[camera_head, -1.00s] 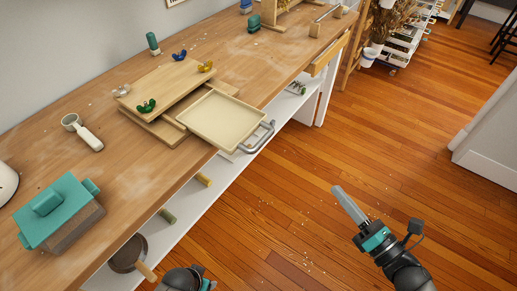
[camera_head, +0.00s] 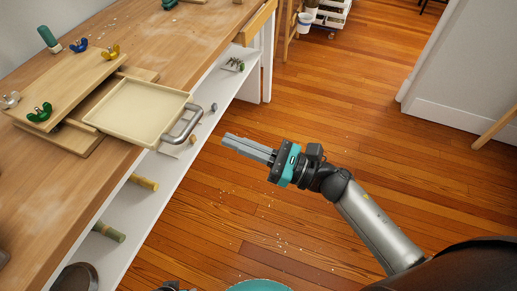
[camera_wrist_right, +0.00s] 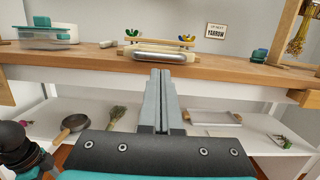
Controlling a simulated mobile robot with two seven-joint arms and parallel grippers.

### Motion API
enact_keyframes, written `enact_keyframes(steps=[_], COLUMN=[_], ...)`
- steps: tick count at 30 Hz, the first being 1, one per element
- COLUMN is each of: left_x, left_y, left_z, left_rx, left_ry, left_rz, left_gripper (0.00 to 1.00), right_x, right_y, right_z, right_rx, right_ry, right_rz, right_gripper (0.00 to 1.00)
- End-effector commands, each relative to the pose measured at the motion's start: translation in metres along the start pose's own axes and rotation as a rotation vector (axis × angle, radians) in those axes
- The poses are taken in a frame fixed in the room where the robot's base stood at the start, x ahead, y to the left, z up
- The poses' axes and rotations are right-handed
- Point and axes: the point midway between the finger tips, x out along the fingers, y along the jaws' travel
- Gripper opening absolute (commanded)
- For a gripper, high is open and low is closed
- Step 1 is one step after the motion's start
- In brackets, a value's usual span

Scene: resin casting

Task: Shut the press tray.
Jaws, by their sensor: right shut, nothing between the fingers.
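The press (camera_head: 75,75) is a wooden board stack with coloured wing nuts on the workbench. Its cream tray (camera_head: 140,110) is slid out toward the bench's front edge, with a grey metal handle (camera_head: 184,124) sticking out past the edge. In the right wrist view the tray handle (camera_wrist_right: 160,55) shows ahead, above the fingertips. My right gripper (camera_head: 246,148) is shut and empty, over the floor in front of the bench, a short way right of the handle and apart from it.
The bench top (camera_head: 190,40) is wood. A teal-lidded box (camera_wrist_right: 48,33) stands on the bench at left in the wrist view. The floor (camera_head: 300,80) before the bench is clear.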

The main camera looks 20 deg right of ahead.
Motion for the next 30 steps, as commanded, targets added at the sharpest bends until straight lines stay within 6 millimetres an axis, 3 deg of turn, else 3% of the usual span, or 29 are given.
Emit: enact_keyframes(steps=[3,10,30], left_x=[0.000,-0.001,-0.001], left_y=[0.000,0.000,0.001], left_z=[0.000,-0.002,-0.002], left_rx=[0.000,0.000,-0.001], left_ry=[0.000,0.001,-0.005], left_rz=[0.001,0.001,0.001], left_gripper=[0.69,0.69,0.69], right_x=[0.025,0.054,0.069], right_y=[0.000,0.000,-0.001], right_z=[0.001,0.000,-0.003], right_rx=[-0.001,0.001,0.000], right_ry=[-0.003,0.000,0.000], right_rz=[0.001,0.000,0.000], right_gripper=[0.00,0.00,0.00])
